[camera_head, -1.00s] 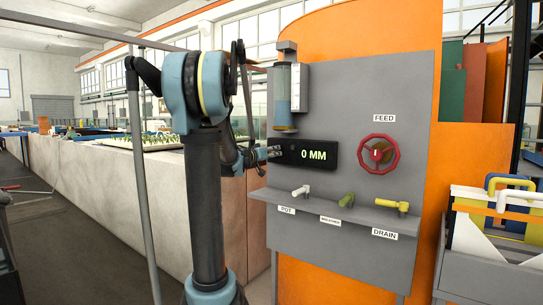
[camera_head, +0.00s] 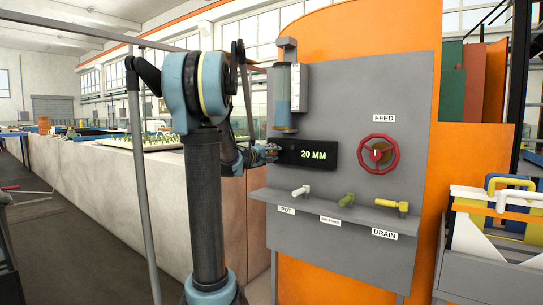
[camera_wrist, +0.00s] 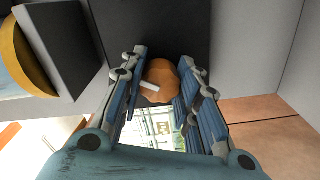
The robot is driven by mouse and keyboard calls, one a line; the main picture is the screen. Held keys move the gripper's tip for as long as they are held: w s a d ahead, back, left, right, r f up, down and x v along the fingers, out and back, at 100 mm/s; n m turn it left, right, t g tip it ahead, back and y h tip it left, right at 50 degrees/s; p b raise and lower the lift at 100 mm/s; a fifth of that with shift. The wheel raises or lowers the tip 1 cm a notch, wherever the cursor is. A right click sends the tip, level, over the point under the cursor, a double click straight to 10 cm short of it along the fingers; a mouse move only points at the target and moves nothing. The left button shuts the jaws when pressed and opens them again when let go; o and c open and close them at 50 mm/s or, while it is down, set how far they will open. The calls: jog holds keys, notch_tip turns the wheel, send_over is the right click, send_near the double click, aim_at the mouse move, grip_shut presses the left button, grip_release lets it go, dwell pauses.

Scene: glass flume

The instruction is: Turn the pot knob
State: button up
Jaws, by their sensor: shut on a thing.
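An orange-brown knob (camera_wrist: 163,72) with a white pointer mark sits on the dark display box (camera_head: 318,154) in the wrist view. My gripper (camera_wrist: 161,80) has its blue fingers on either side of the knob, closed on it. The box's green digits read 20 MM. A white lever (camera_head: 301,191) stands on the grey ledge above the POT label (camera_head: 287,210).
The grey panel also bears a red FEED wheel (camera_head: 378,154), a green lever (camera_head: 346,200) and a yellow DRAIN lever (camera_head: 391,205). A clear cylinder (camera_head: 284,90) hangs just above the display box. A rack of coloured boards (camera_head: 505,215) stands at the right.

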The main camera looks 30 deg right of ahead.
jog(key=n, duration=0.7)
jog(key=shift+w+a, duration=0.15)
jog(key=shift+w, duration=0.05)
jog(key=n, duration=0.8)
jog(key=shift+f+n, duration=0.1)
jog(key=shift+n, duration=0.2)
jog(key=n, duration=0.3)
jog(key=shift+n, duration=0.4)
jog(key=n, duration=0.7)
jog(key=shift+n, duration=1.9)
